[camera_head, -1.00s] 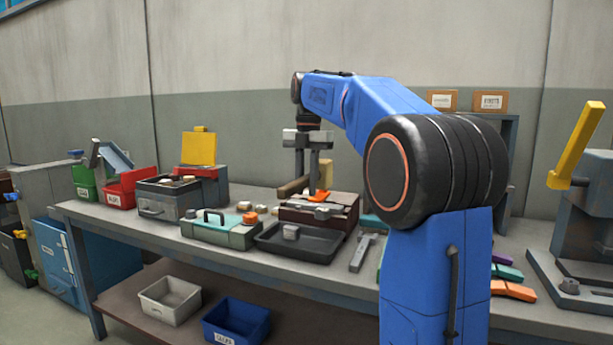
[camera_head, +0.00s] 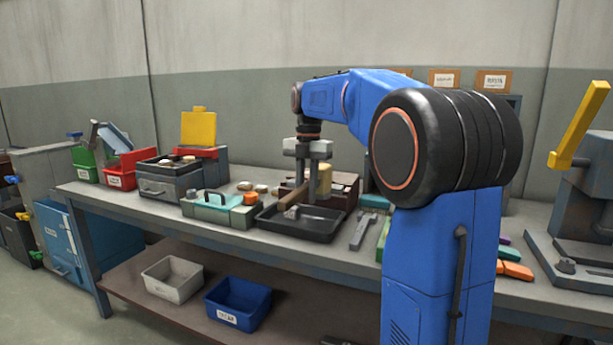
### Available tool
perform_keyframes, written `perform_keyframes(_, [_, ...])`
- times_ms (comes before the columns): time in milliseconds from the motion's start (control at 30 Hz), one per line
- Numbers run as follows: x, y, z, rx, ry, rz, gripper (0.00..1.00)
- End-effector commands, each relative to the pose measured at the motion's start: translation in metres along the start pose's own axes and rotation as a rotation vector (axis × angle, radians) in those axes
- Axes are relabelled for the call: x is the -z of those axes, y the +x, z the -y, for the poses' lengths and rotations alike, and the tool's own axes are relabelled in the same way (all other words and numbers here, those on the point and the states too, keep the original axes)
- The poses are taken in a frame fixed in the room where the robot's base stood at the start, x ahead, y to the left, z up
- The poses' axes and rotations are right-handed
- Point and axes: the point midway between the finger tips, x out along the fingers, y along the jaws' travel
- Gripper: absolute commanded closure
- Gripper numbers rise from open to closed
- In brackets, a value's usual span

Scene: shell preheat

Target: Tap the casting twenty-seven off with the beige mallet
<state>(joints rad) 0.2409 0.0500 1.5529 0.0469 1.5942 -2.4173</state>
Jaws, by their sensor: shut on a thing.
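My gripper (camera_head: 309,172) points down over the back edge of the black tray (camera_head: 322,237) and is shut on what looks like the beige mallet. A brown, handle-like bar (camera_head: 295,194) slants down and left from between the fingers. A pale beige block (camera_head: 324,181) shows just right of the fingers. A small pale block (camera_head: 291,213) shows at the tray's left back; I cannot tell whether it is a casting or the bar's end. The dark brown box (camera_head: 340,196) stands behind, partly hidden by the gripper. No number twenty-seven is readable on any piece.
A green-grey case (camera_head: 217,213) stands left of the tray, with a grey drawer box (camera_head: 168,184) beyond it. A grey metal tool (camera_head: 361,230) lies right of the tray. My arm hides the bench's middle right. A press with a yellow lever (camera_head: 579,124) stands at far right.

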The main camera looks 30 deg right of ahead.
Motion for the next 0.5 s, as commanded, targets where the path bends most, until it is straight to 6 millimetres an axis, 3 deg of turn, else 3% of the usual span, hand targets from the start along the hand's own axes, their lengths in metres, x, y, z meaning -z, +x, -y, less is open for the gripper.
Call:
perform_keyframes(100, [-0.0008, 0.0105, 0.0003, 0.0, 0.0, 0.0, 1.0])
perform_keyframes(500, [-0.0015, 0.0115, 0.0, 0.002, 0.001, -0.001, 1.0])
